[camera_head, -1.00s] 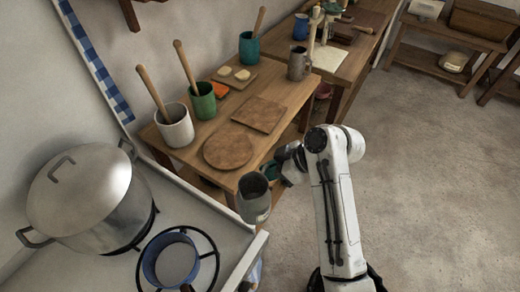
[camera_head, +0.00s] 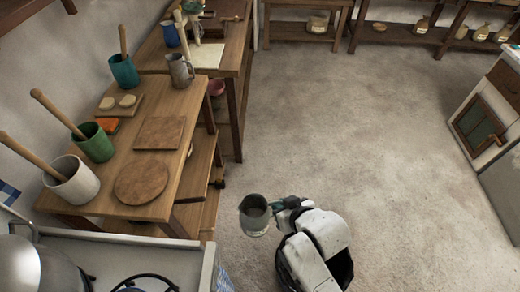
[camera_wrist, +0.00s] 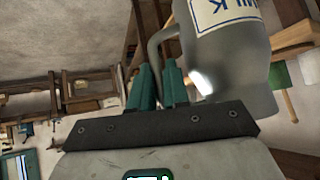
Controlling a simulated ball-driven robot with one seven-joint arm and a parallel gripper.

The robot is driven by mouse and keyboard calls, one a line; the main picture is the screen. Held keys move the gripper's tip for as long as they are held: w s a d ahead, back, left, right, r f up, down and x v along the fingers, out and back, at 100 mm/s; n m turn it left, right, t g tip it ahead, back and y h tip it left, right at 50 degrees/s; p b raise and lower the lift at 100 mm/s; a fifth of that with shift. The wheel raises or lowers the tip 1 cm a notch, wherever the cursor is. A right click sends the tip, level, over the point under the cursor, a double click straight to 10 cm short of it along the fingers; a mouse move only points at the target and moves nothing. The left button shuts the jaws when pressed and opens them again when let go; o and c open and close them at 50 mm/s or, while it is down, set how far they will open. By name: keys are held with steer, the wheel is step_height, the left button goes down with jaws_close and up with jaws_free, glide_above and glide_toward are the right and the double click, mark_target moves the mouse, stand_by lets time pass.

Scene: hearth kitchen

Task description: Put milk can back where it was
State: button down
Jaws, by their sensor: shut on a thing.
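The milk can (camera_head: 255,214) is a grey metal can with an open top. My gripper (camera_head: 279,206) is shut on it and holds it in the air over the floor, to the right of the wooden table. In the wrist view the milk can (camera_wrist: 228,50) shows a white label reading "MILK", and the green fingers of my gripper (camera_wrist: 158,85) are closed at its curved handle (camera_wrist: 158,45). The can looks roughly upright in the head view. Its underside is hidden there.
The wooden table (camera_head: 180,110) holds a round board (camera_head: 141,182), a square board (camera_head: 160,132), white, green and teal pots with wooden handles, and a grey mug (camera_head: 181,72). The stove is at lower left. Open floor (camera_head: 350,130) lies right.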

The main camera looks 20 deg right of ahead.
steer(key=shift+s+d+f+m+h, duration=0.2)
steer(key=shift+d+f+m+h, duration=0.2)
steer(key=shift+d, duration=0.25)
steer(key=shift+s+d+f+m+h, duration=0.15)
steer(key=shift+s+d+m+h, duration=0.1)
steer(key=shift+d+m, duration=0.3)
steer(key=shift+s+d+f+m+h, duration=0.2)
steer(key=shift+d+f+m+h, duration=0.15)
steer(key=shift+d, duration=0.35)
